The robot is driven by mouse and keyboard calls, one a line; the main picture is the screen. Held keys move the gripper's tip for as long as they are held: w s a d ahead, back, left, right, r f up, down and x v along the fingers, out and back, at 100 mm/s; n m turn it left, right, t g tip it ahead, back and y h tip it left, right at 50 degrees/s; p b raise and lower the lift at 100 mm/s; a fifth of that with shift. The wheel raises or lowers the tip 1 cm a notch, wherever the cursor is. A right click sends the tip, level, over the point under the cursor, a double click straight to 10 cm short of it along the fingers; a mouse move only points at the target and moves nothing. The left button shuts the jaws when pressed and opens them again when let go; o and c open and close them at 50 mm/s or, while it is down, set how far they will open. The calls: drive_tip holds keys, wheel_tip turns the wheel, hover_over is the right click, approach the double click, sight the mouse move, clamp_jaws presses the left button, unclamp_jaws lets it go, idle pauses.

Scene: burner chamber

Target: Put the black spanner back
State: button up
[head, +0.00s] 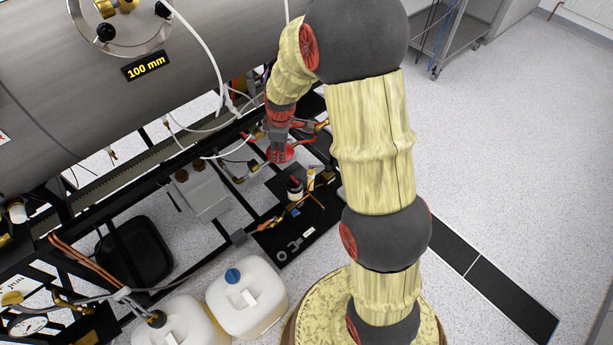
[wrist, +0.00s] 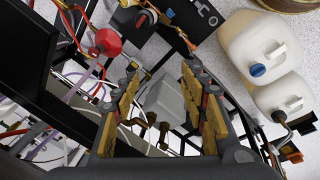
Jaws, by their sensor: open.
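My gripper (head: 279,136) is at the burner frame's pipework, pointing down. In the wrist view its yellow-padded fingers (wrist: 160,78) are spread apart, with nothing held between them. A black board (head: 318,219) lies on the floor side of the frame, below and right of my gripper in the head view. A grey spanner-like shape (head: 291,246) shows on its lower end; I cannot tell whether it is a tool or a marking. It also shows at the top of the wrist view (wrist: 207,14). I cannot make out a black spanner for sure.
A red round knob (wrist: 108,42) is close to my gripper. A grey box (head: 201,191) sits in the black frame. White canisters (head: 247,298) with a blue cap stand at the front. The large metal cylinder (head: 130,80) and hanging cables crowd the left.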

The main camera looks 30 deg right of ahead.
drive_tip(key=s+a+r+m, duration=0.3)
drive_tip(key=s+r, duration=0.2)
drive_tip(key=r, duration=0.6)
drive_tip(key=s+a+r+m+t, duration=0.1)
drive_tip(key=s+r+m, duration=0.1)
drive_tip(key=s+r, duration=0.3)
drive_tip(key=s+a+r+m+t, duration=0.1)
drive_tip(key=s+r, duration=0.4)
drive_tip(key=s, duration=0.6)
drive_tip(key=s+a+r+m+t, duration=0.1)
drive_tip(key=s+r+m, duration=0.3)
drive_tip(key=s, duration=0.4)
drive_tip(key=shift+s+a+r+m, duration=0.4)
drive_tip(key=shift+a, duration=0.3)
drive_tip(key=shift+r, duration=0.1)
wheel_tip(320, 180, up, 2)
drive_tip(key=shift+r+p, duration=0.15)
drive_tip(key=shift+p, duration=1.05)
drive_tip(key=shift+c, duration=0.9)
